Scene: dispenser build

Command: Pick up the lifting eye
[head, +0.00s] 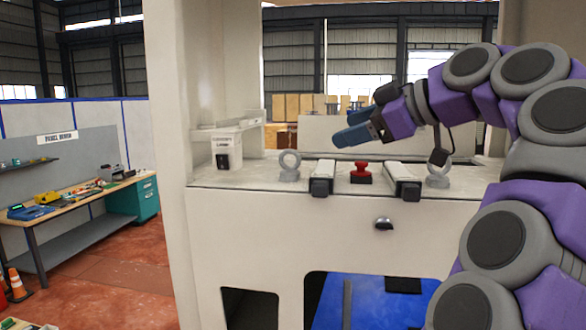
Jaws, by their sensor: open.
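Two grey ring-shaped lifting eyes stand upright on the white dispenser's ledge. The left lifting eye (289,165) is left of a white rail with a dark end. The right lifting eye (438,173) is at the right, partly hidden behind a part of my arm. My gripper (343,138) has blue fingers and points left and down above the ledge. It is open and empty, up and to the right of the left lifting eye, apart from it. The fingers overlap in the view, so the gap between them is hard to see.
A red knob (361,173) stands between two rails, the left rail (323,175) and the right rail (402,180). A small white labelled box (227,149) is at the ledge's left end. White pillars frame the opening. A workbench (80,200) stands far left.

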